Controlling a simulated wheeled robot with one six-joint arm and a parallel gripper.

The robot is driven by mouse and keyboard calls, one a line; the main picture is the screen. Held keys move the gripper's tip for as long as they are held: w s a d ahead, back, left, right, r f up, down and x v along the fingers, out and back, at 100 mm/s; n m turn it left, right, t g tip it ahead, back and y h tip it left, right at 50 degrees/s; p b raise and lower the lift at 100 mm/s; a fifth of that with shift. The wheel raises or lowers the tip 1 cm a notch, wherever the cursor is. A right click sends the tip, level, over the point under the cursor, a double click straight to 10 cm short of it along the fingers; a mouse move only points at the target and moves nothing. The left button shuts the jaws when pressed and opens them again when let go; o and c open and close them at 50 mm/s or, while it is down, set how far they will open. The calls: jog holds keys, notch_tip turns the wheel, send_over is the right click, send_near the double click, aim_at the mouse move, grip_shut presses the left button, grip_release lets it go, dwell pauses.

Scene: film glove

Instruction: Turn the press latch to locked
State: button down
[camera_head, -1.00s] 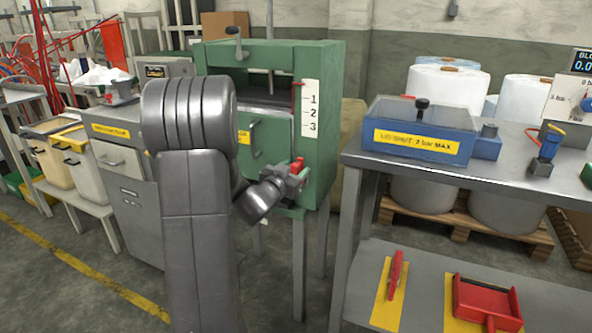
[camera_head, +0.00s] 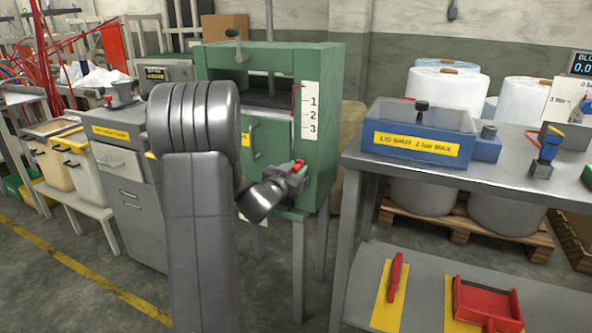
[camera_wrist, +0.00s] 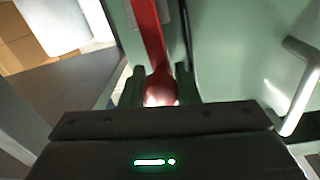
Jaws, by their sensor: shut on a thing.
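The green press (camera_head: 322,165) stands at the middle of the head view. Its red latch lever is mostly hidden there behind my gripper (camera_head: 293,174), with only a small red part (camera_head: 299,164) showing at the press's lower right front. In the wrist view the red latch lever (camera_wrist: 149,35) runs from the top edge down to a rounded red knob. My gripper (camera_wrist: 160,90) is shut on this knob, one dark finger on each side. The latch's pivot and any locked mark are hidden, so I cannot tell its exact angle.
A pale door handle (camera_wrist: 300,85) is close to the right of my gripper in the wrist view. A metal bench (camera_head: 390,175) with a blue lidded box (camera_head: 418,130) stands right of the press. A grey cabinet (camera_head: 128,185) stands to the left.

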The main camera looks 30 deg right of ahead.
jog(key=w+a+f+n+p, duration=0.2)
jog(key=f+n+p, duration=0.1)
jog(key=n, duration=0.6)
jog(key=w+a+f+n+t+p, duration=0.1)
jog(key=w+a+f+n+p, duration=0.1)
jog(key=n+p, duration=0.4)
jog(key=shift+w+f+n, duration=0.4)
jog(key=shift+f+n, duration=0.4)
jog(key=shift+n, duration=1)
jog(key=shift+a, duration=0.1)
jog(key=c, duration=1.1)
grip_release()
